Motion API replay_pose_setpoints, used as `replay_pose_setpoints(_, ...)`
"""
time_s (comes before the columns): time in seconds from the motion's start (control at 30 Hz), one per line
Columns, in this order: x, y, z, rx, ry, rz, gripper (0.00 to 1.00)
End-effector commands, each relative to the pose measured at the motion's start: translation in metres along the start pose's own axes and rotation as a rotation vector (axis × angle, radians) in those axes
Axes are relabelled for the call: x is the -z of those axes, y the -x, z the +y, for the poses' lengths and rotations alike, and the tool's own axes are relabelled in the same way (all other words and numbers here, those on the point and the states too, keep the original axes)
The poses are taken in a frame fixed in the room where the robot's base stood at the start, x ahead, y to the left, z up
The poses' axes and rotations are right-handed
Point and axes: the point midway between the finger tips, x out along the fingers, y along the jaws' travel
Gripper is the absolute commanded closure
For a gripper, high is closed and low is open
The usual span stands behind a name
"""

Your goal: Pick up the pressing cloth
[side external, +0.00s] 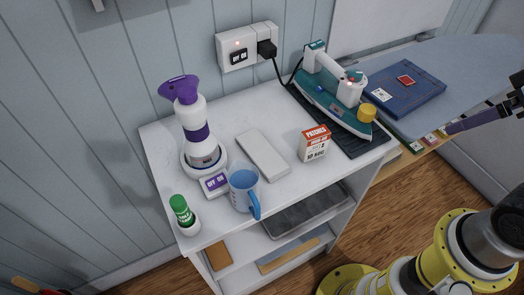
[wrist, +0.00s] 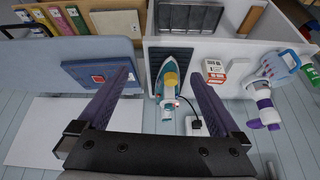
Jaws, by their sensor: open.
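A pale grey, flat folded rectangle (side external: 263,154), which looks like the pressing cloth, lies on the white shelf top between the steamer and the red-and-white box. I cannot make it out clearly in the wrist view. My gripper (wrist: 163,82) is open and empty, its two purple fingers spread wide. In the side view a finger (side external: 468,121) shows at the right edge, over the ironing board and well to the right of the cloth. In the wrist view the iron (wrist: 170,85) shows between the fingers.
The teal iron (side external: 335,95) stands on a dark mat, with its cord to the wall socket (side external: 246,47). The patches box (side external: 314,143), blue jug (side external: 243,190), white-purple steamer (side external: 196,130) and green-capped bottle (side external: 183,214) surround the cloth. Folded denim (side external: 404,88) lies on the ironing board (side external: 460,75).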

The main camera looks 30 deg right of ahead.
Motion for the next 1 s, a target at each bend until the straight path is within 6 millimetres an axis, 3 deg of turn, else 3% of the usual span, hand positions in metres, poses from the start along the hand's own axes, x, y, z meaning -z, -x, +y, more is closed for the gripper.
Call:
replay_pose_setpoints(0.1, 0.03, 0.019, -0.004, 0.005, -0.069, 0.015, 0.0)
replay_pose_setpoints(0.23, 0.073, 0.03, -0.018, 0.022, -0.115, -0.022, 0.0)
replay_pose_setpoints(0.47, 0.151, 0.017, -0.068, 0.046, -0.132, -0.137, 0.0)
replay_pose_setpoints(0.6, 0.186, -0.008, -0.113, 0.05, -0.109, -0.213, 0.0)
replay_pose_setpoints(0.73, 0.205, -0.043, -0.161, 0.045, -0.066, -0.287, 0.0)
replay_pose_setpoints(0.87, 0.208, -0.082, -0.212, 0.034, -0.001, -0.357, 0.0)
replay_pose_setpoints(1.0, 0.195, -0.121, -0.257, 0.023, 0.08, -0.416, 0.0)
